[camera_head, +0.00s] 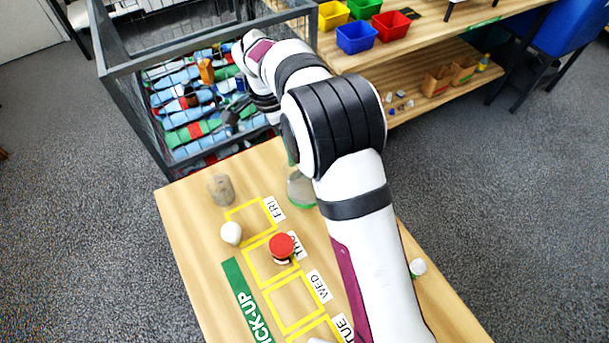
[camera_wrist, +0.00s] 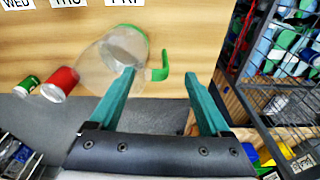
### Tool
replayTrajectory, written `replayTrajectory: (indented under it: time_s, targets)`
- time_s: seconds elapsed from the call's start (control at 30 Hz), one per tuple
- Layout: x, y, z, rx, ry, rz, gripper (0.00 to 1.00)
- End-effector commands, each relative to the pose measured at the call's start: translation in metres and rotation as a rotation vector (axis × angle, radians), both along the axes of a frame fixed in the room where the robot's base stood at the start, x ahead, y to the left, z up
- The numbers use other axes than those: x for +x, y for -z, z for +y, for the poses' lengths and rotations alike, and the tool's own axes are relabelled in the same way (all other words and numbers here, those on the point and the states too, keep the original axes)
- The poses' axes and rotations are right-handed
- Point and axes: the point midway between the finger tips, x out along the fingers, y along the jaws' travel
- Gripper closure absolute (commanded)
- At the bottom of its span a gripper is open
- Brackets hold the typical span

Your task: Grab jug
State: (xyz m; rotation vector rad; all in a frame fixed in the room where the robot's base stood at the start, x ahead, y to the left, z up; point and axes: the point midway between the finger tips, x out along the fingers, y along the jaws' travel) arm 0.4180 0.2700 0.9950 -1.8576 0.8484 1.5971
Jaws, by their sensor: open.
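The jug (camera_wrist: 100,62) is clear with a green rim and a green handle. In the wrist view it is at upper centre, at the table edge, partly behind my left finger. In the head view the clear, green-edged jug (camera_head: 299,190) is largely hidden behind my arm. My gripper (camera_wrist: 158,74) is open, with two teal fingers. The green handle appears between the fingertips in the wrist view; I cannot tell the depth gap. The jug is not gripped. In the head view my gripper (camera_head: 231,118) is small, over the wire bin.
The wooden table (camera_head: 190,235) holds a red-topped item (camera_head: 281,246), a white item (camera_head: 231,233) and a greyish cylinder (camera_head: 221,190). A red can (camera_wrist: 60,84) and a green can (camera_wrist: 28,85) lie left of the jug. A wire bin (camera_head: 130,85) full of items stands beyond the table.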

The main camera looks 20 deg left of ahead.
Motion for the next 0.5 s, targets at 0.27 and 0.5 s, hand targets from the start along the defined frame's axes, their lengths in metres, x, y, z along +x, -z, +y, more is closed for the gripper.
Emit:
replayTrajectory:
  time_s: [0.27, 0.5]
  targets:
    - [0.009, 0.046, -0.015, 0.000, 0.001, 0.002, 0.19]
    - [0.009, 0.050, -0.015, 0.000, 0.001, 0.000, 0.19]
